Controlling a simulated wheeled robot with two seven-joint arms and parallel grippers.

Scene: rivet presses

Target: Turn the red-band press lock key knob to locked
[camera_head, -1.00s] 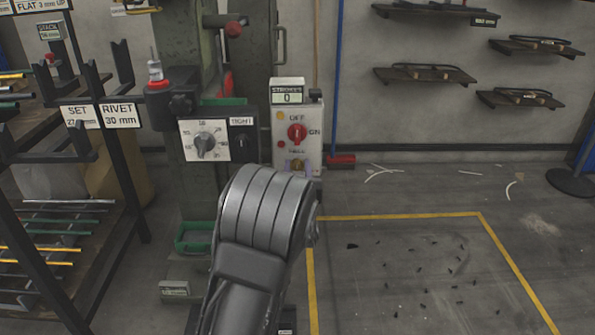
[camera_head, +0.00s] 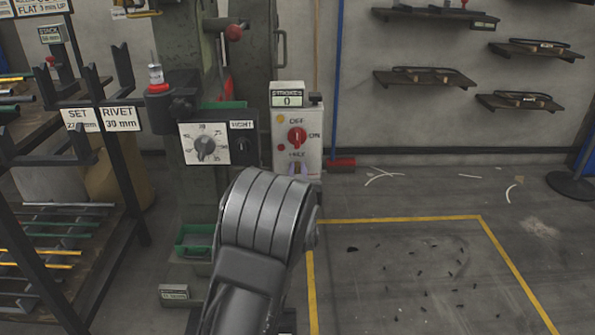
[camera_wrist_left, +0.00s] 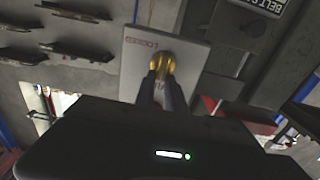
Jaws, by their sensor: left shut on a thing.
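A brass-coloured lock key knob (camera_wrist_left: 162,62) sticks out of a pale control box (camera_wrist_left: 195,62), under small red lettering, in the left wrist view. My left gripper (camera_wrist_left: 160,84) is shut on this knob, a dark finger on each side. My left arm hides what is below. The knob's exact angle and the small lettering beside it are unclear. My right gripper is not in view.
The green press column (camera_head: 182,45) carries a dial panel (camera_head: 205,143) left of the control box. A rack (camera_head: 125,165) with rods stands at left. Wall shelves (camera_head: 425,77) hang at right. The yellow-marked floor area (camera_head: 400,265) holds only small debris.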

